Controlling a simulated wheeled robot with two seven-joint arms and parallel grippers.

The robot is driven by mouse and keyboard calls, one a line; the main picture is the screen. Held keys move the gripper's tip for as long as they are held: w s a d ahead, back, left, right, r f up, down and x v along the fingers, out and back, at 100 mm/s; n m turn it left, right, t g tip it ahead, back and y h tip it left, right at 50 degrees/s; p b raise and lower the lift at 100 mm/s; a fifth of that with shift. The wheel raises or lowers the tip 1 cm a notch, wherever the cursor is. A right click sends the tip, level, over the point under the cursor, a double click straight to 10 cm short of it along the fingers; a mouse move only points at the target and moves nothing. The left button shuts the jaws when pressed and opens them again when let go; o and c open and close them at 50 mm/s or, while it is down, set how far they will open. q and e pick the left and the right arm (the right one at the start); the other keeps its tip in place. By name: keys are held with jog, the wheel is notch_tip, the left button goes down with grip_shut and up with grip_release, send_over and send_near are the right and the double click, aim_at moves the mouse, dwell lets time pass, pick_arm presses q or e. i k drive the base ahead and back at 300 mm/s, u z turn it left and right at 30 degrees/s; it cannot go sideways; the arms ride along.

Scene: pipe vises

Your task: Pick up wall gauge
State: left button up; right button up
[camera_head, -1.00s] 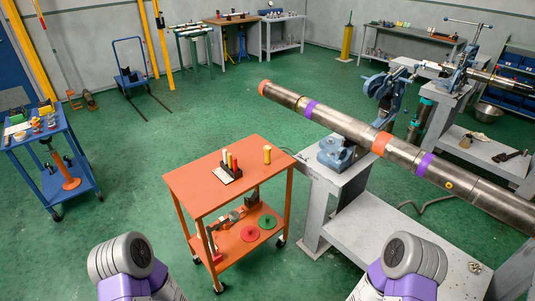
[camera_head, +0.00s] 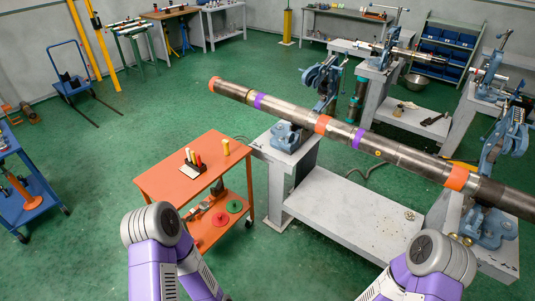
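I cannot pick out the wall gauge for certain at this size. On the orange cart's top (camera_head: 160,183) stand a dark holder with red and yellow sticks (camera_head: 194,162) and a separate small yellow-topped cylinder (camera_head: 226,148). A long steel pipe (camera_head: 285,111) with orange and purple bands rests across blue pipe vises. Only the grey and purple links of my two arms show at the bottom edge. Both grippers are out of view.
The orange cart's lower shelf holds a green disc (camera_head: 234,206), a red disc (camera_head: 220,219) and a tool. A grey bench (camera_head: 350,215) stands right of it, under the pipe. A blue cart (camera_head: 30,200) is cut off at the left. Green floor is open behind the orange cart.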

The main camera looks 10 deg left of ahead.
aim_at(225, 142)
jog(key=z, duration=0.65)
jog(key=i, duration=0.45)
jog(key=u, duration=0.55)
jog(key=i, duration=1.75)
jog(key=u, duration=1.8)
jog(key=i, duration=0.7)
jog(key=u, duration=0.75)
